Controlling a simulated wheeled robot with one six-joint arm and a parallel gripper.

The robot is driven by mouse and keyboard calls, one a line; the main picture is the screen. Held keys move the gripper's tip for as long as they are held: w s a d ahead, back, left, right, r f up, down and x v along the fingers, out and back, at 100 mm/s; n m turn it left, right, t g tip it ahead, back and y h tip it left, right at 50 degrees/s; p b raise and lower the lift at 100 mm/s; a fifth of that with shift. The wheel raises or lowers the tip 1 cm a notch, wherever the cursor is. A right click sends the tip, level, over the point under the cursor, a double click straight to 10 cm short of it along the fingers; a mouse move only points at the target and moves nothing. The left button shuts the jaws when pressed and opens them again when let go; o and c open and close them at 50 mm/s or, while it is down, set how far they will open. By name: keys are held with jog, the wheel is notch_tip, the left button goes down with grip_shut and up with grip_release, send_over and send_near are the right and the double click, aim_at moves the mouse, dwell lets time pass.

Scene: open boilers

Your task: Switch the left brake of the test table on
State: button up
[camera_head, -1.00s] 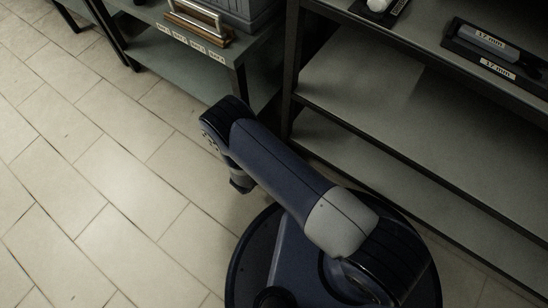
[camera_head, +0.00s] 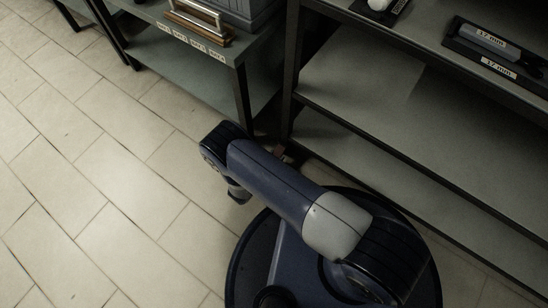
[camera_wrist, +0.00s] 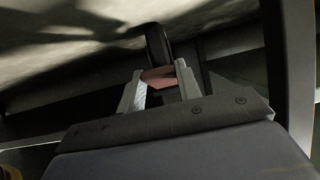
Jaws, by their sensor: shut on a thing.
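In the wrist view my gripper (camera_wrist: 158,76) has its two pale fingers on either side of a small reddish-brown piece (camera_wrist: 160,81), which looks like a brake lever. The fingers are shut on it. A black rounded part (camera_wrist: 157,44), perhaps a caster wheel, stands just beyond the piece. In the head view my arm hides most of the gripper. A small reddish bit (camera_head: 284,154) shows beside the arm, low by the front left leg of the right-hand table (camera_head: 412,87). Whether the brake is on or off cannot be told.
A second table (camera_head: 152,49) with labels and a wooden-based metal handle (camera_head: 197,22) stands at the upper left. Tools in black trays (camera_head: 492,48) lie on the right-hand table. Tiled floor (camera_head: 95,190) is free on the left.

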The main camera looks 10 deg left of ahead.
jog(key=o, duration=1)
jog(key=p+v, duration=0.3)
jog(key=v, duration=0.7)
jog(key=shift+s+a+r, duration=0.15)
jog(key=shift+s+a, duration=0.05)
jog(key=shift+s, duration=0.15)
jog(key=b+x, duration=0.3)
jog(key=x, duration=0.8)
jog(key=shift+d, duration=0.1)
jog(key=shift+s+r, duration=0.1)
